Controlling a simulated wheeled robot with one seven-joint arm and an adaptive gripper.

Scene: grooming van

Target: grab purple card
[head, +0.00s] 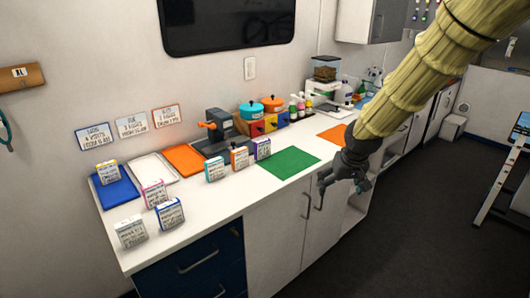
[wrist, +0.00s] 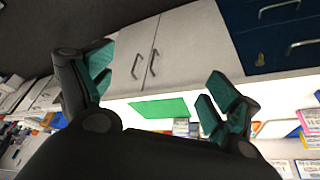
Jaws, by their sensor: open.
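The purple card (head: 262,148) is a small white card with a purple edge. It stands upright on the white counter, just left of the green mat (head: 289,162) and right of an orange-edged card (head: 239,158). My gripper (head: 341,186) is open and empty, in front of the counter's front edge, to the right of the purple card and apart from it. In the wrist view my gripper (wrist: 160,77) has its teal fingers wide apart, with cabinet doors and the green mat (wrist: 160,108) beyond. A small card shows beside the mat there, but its colour is hard to tell.
Other cards stand to the left: light blue (head: 215,170), pink (head: 154,194), blue (head: 170,213), grey (head: 131,232) and yellow (head: 107,172). A dark machine (head: 215,132) and coloured boxes (head: 251,127) stand behind. The green mat is bare. Cabinet handles (head: 306,206) stick out below the counter.

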